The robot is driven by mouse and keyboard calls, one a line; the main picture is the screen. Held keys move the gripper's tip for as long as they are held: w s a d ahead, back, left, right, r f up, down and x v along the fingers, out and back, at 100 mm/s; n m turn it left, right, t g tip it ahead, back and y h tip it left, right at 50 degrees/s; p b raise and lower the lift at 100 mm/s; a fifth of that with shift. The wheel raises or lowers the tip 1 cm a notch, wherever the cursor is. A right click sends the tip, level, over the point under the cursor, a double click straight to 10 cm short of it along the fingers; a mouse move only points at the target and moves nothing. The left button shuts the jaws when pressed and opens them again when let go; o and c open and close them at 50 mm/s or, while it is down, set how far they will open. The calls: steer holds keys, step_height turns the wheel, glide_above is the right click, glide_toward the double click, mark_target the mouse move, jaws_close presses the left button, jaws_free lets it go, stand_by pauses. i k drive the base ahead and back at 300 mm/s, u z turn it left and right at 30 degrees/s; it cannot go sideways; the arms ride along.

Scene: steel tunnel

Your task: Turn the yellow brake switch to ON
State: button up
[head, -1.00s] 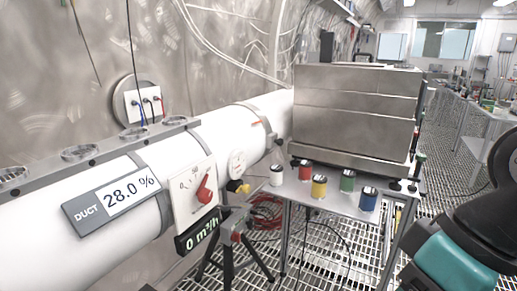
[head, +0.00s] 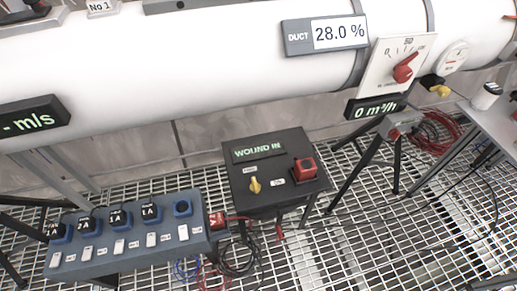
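A small yellow switch (head: 255,185) sits on the sloping top of a black box (head: 243,206), left of a red square button (head: 305,168). Small labels lie by the switch, too small to read. The switch handle points roughly up and down in the picture. A display on the box (head: 260,152) reads "WOUND IN" in green. My gripper is not in view.
A blue-grey panel (head: 75,270) with several sockets and white switches stands left of the box. A white duct (head: 180,65) crosses above, with a red-handled dial (head: 405,68) and a yellow valve handle (head: 437,88). Black tripod legs (head: 350,165) stand to the right on the grating.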

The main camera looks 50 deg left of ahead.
mark_target(254, 186)
steer(key=u, duration=0.7)
steer(key=k, duration=0.55)
steer(key=u, duration=0.8)
steer(key=i, duration=0.5)
